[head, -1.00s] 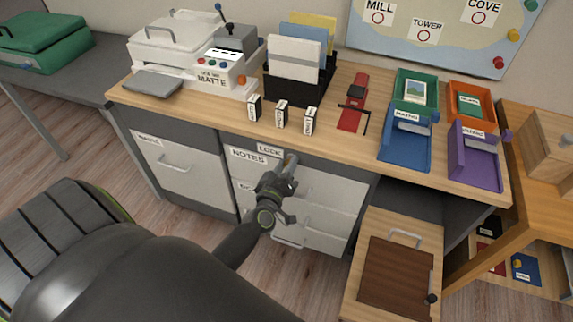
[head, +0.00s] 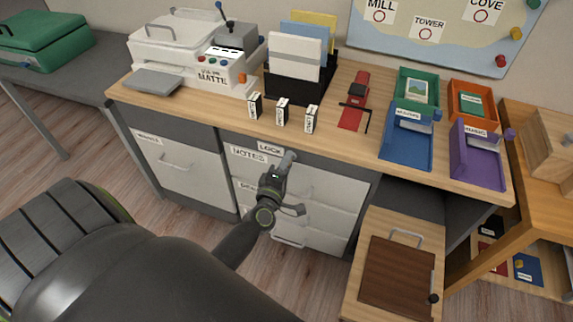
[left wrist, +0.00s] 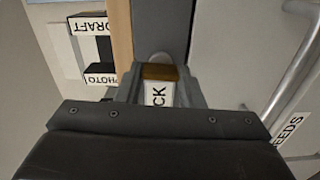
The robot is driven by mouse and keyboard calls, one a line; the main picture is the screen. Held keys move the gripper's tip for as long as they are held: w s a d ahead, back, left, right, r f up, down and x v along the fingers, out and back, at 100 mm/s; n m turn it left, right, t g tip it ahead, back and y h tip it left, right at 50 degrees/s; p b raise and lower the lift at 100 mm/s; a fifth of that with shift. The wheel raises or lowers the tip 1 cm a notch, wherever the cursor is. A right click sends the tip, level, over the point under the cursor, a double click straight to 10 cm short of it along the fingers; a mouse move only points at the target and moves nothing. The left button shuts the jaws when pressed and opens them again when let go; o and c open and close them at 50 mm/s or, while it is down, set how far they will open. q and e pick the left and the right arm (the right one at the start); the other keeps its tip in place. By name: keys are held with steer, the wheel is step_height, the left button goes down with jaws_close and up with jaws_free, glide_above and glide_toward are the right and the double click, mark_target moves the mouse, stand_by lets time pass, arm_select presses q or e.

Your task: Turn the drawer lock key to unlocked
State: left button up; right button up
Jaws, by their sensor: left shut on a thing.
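My left gripper (head: 285,163) is at the front of the desk drawers, just right of the LOCK label (head: 269,147) and under the desktop edge. In the left wrist view its jaws (left wrist: 160,85) are shut on the drawer lock key, of which a brownish piece (left wrist: 160,72) shows between the fingers. A rounded grey part, likely the lock, shows just beyond it. The letters CK of the label show between the fingers. In the head view the gripper hides the key and lock, and I cannot tell how far the key is turned. My right gripper is not in view.
The wooden desktop (head: 215,116) overhangs the drawers, with small labelled blocks (head: 282,112) near its front edge. The NOTES drawer (head: 250,168) is beside the gripper. A drawer handle (left wrist: 295,75) runs close by on the right in the wrist view.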

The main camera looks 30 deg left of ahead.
arm_select(q)
steer(key=shift+n, duration=0.5)
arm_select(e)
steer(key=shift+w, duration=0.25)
arm_select(q)
steer(key=o, duration=1)
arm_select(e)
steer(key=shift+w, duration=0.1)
arm_select(q)
steer(key=shift+b+v, duration=3.65)
steer(key=shift+v, duration=5.1)
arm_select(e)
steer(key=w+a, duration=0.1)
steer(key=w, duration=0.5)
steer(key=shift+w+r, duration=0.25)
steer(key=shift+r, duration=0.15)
arm_select(q)
steer(key=shift+a+f, duration=0.1)
